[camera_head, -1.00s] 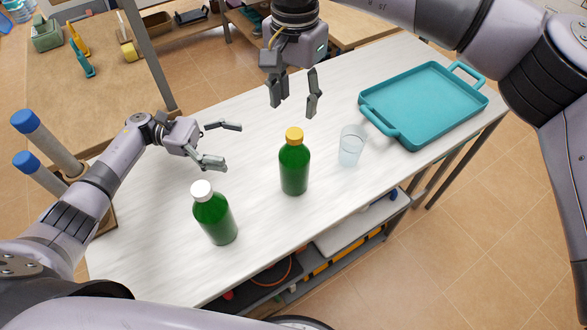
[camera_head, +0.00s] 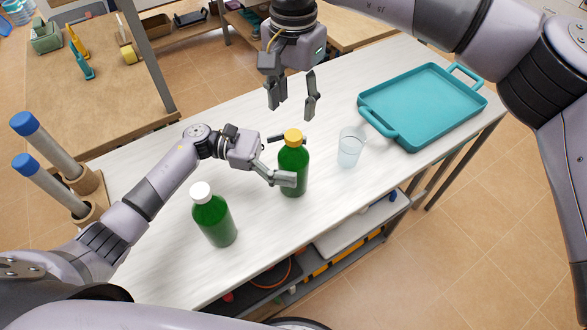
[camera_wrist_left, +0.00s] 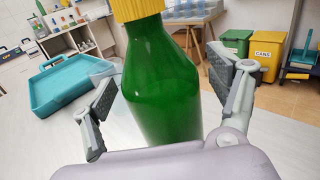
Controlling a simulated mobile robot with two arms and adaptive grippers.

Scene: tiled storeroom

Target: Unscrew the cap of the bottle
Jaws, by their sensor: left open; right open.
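A green bottle with a yellow cap (camera_head: 293,138) stands upright near the table's middle. My left gripper (camera_head: 290,160) is open around this bottle's body, below the cap. In the left wrist view the green bottle (camera_wrist_left: 160,85) stands between the two open fingers, with a visible gap to each side, and the top of its cap is cut off. A second green bottle with a white cap (camera_head: 213,216) stands upright at the front left. My right gripper (camera_head: 291,100) is open and empty, above and behind the yellow-capped bottle.
A clear cup (camera_head: 350,148) stands right of the yellow-capped bottle. A teal tray (camera_head: 425,105) lies at the table's right end. The white table (camera_head: 150,262) has free room at the front left and behind the bottles. A lower shelf sits under its front edge.

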